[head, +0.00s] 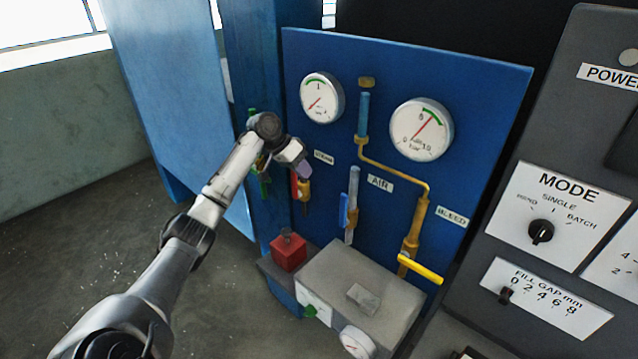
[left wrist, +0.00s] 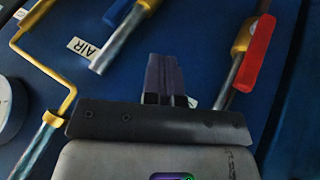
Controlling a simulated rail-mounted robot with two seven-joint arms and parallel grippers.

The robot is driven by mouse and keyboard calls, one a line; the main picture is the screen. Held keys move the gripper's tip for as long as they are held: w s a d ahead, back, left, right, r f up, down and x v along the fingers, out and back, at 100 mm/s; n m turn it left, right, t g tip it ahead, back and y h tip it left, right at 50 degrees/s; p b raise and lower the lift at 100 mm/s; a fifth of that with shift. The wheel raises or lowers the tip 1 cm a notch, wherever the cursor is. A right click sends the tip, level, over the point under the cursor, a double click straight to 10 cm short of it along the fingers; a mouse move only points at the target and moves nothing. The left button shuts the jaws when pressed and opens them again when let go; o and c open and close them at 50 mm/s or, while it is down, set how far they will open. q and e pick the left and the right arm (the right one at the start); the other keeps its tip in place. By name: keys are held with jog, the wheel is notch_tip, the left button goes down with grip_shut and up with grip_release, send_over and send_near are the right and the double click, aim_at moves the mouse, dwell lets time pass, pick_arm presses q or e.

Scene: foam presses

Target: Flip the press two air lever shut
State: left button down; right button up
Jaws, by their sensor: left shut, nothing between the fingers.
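The blue air lever (head: 343,210) lies along its upright pipe on the blue panel (head: 455,90), just below left of the AIR label (head: 380,183). In the left wrist view the blue lever (left wrist: 118,12) shows only partly at the top edge, beside a brass valve body. My left gripper (head: 304,169) is up and left of the blue lever, by the steam pipe, apart from the blue lever. Its fingers (left wrist: 165,80) are shut and empty. My right gripper is not in view. No press number is legible.
A red lever (head: 294,185) is close under my left gripper, by the STEAM label (head: 324,157). A yellow lever (head: 420,268) crosses the bleed pipe. Two gauges (head: 322,97) (head: 421,129) stick out above. A grey box (head: 350,290) with a red block (head: 288,251) stands below.

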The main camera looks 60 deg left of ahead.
aim_at(343, 211)
pick_arm(q)
jog(key=w+d+f+p, duration=0.2)
jog(key=w+d+f, duration=0.4)
jog(key=f, duration=0.1)
jog(key=shift+d+f, duration=0.2)
jog(key=shift+d, duration=0.1)
dwell(0.4)
